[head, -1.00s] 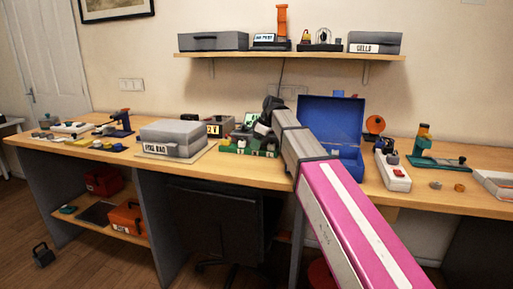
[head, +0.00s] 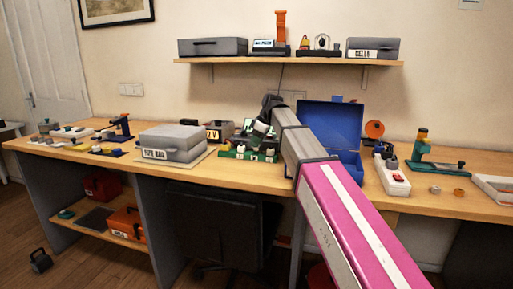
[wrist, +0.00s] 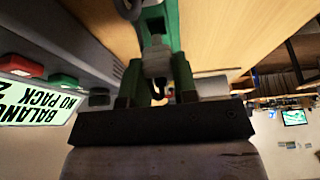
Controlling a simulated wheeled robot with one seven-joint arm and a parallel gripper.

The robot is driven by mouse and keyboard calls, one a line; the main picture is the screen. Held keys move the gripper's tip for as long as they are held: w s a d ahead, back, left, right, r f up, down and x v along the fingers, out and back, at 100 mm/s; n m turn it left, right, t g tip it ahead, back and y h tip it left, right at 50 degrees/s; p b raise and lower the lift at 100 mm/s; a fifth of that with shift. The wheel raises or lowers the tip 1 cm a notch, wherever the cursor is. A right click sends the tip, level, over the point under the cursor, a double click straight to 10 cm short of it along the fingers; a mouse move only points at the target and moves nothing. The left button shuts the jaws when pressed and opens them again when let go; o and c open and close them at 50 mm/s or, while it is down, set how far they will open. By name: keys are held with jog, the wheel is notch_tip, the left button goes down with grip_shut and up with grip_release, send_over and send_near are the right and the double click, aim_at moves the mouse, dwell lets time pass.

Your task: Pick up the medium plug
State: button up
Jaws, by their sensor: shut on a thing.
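My gripper (wrist: 155,75) shows in the wrist view with its two green fingers closed on a small grey plug (wrist: 156,62), which I take to be the medium plug. A dark lead shows around the plug; its far end is unclear. In the head view my gripper (head: 262,127) is above the green board (head: 240,155) at the middle of the bench, which carries small pale parts. The arm and wrist hide part of this area, and the held plug is too small to make out there.
A display sign (wrist: 30,100) with red and green buttons is at the left of the wrist view. On the bench, a grey case (head: 170,140) stands left of the board and an open blue box (head: 330,122) stands right. A white power strip (head: 392,178) is farther right.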

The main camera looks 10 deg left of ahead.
jog(key=s+a+r, duration=0.5)
jog(key=a+r, duration=0.3)
jog(key=a, duration=0.2)
jog(key=shift+s+a, duration=0.15)
jog(key=shift+a, duration=0.05)
